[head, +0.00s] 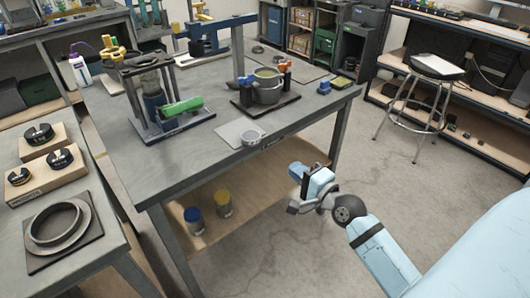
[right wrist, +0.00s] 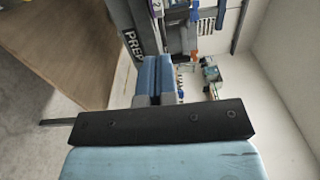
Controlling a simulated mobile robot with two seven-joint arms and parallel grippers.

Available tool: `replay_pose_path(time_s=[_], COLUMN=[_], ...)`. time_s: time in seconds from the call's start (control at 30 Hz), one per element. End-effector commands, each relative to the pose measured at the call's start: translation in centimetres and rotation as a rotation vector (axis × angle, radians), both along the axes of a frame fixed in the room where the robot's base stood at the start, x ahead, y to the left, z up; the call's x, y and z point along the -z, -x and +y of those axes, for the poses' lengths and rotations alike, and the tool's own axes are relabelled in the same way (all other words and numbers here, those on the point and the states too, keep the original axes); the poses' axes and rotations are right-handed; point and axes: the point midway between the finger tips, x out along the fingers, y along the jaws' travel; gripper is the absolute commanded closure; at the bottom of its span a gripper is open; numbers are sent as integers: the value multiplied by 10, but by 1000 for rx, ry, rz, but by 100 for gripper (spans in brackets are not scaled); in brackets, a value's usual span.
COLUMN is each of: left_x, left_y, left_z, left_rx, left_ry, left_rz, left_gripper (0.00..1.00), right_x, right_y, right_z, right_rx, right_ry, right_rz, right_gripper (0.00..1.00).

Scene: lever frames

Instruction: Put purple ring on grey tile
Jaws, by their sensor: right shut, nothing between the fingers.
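I cannot make out a purple ring in either view. A light grey tile (head: 229,131) lies near the front edge of the middle workbench, with a small pale round ring or cup (head: 252,137) on its right part. A larger grey ring (head: 57,224) lies on a dark square plate (head: 88,236) on the left table. My right gripper (head: 303,176) is shut and empty, in front of the workbench's front edge and apart from the tile. Its blue fingers (right wrist: 155,75) show together in the right wrist view. My left gripper is not in view.
The workbench (head: 190,161) holds a press with a green handle (head: 181,106), a grey pot (head: 267,90) on a dark board and a blue clamp frame (head: 222,38). Two cans (head: 223,203) stand on its lower shelf. A stool (head: 437,66) stands at the right. Floor between is clear.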

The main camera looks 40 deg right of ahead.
Motion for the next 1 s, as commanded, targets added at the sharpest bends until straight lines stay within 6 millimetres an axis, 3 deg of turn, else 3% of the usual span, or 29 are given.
replay_pose_path(time_s=[0.6,0.8,1.0], left_x=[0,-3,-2], left_y=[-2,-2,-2], left_z=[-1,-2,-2], left_rx=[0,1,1], left_ry=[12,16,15], left_rz=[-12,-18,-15], left_gripper=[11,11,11], right_x=[0,0,0], right_y=[-115,-130,-131], right_z=[10,11,11], right_rx=[-2,-1,0], right_ry=[5,6,6], right_rz=[1,3,4], right_gripper=[100,100,100])
